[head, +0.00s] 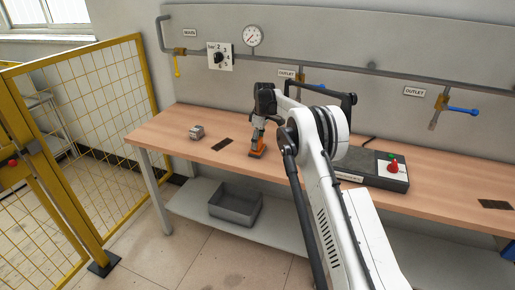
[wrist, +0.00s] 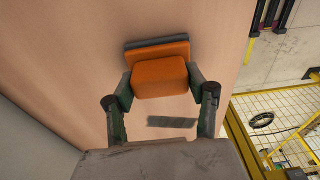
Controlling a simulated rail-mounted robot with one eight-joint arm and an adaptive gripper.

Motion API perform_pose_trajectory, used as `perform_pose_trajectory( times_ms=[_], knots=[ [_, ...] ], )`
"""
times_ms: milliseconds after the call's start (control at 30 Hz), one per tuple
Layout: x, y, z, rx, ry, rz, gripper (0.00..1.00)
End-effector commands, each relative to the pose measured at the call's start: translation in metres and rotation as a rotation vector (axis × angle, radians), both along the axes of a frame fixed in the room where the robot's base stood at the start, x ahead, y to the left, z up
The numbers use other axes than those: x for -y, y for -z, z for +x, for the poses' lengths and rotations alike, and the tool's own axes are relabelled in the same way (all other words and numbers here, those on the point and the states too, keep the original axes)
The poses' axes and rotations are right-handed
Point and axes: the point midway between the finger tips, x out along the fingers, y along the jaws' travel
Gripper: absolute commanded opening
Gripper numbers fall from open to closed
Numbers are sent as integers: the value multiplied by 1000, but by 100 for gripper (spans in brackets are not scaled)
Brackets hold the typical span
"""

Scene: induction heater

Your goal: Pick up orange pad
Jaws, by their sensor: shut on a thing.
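The orange pad (wrist: 160,78) is a blocky orange piece with a dark grey strip along one edge. In the wrist view it sits between the two fingers of my gripper (wrist: 160,88), which touch it on both sides. In the head view the orange pad (head: 256,152) is at or just over the wooden workbench, under my gripper (head: 257,142). My gripper is shut on it. I cannot tell whether the pad still touches the bench.
A small grey block (head: 197,132) and a dark flat plate (head: 222,144) lie left on the workbench (head: 178,144). A dark heater unit (head: 372,172) with a red knob stands right. A grey bin (head: 236,204) is on the lower shelf. A yellow fence (head: 95,105) stands left.

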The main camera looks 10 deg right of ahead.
Motion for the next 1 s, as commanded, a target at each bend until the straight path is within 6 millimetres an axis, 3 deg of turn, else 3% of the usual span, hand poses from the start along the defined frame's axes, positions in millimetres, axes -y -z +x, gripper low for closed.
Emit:
perform_pose_trajectory(
  times_ms=[367, 567, 1000],
  knots=[
    [0, -10, 0, 0, 0, 0, 21],
    [0, -41, 0, 0, 0, 0, 21],
    [-56, -85, -50, 0, -2, 0, 21]
  ],
)
